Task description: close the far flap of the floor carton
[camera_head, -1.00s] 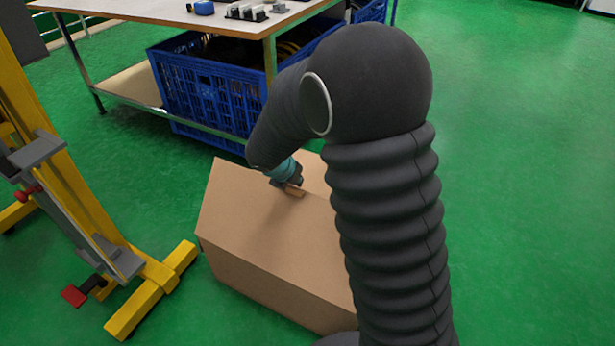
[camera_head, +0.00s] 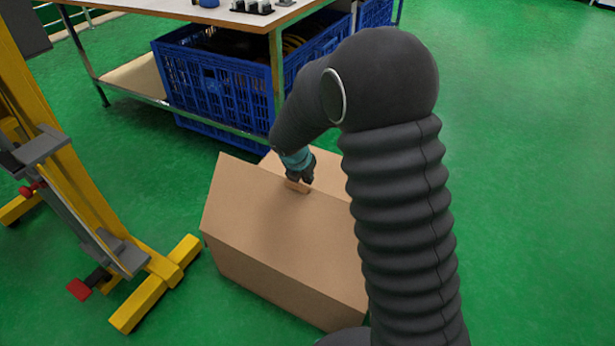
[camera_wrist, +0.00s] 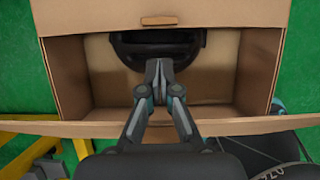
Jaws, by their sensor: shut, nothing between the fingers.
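The brown floor carton (camera_head: 285,290) stands open on the floor. Its near flap (camera_head: 265,215) slopes up toward the opening in the head view and shows edge-on in the wrist view (camera_wrist: 80,129). The far flap (camera_head: 332,172) shows partly behind the arm; in the wrist view it is the wide panel (camera_wrist: 100,12) at the top, clear of the opening. My gripper (camera_wrist: 159,65) is shut and empty, over the opening between the two flaps. In the head view, my gripper (camera_head: 302,178) is by the near flap's upper edge.
A dark round object (camera_wrist: 130,48) shows in the carton's opening. A yellow stand (camera_head: 155,290) is close on the left. A workbench (camera_head: 190,12) with blue crates (camera_head: 215,90) stands behind. Green floor (camera_head: 520,200) is clear on the right.

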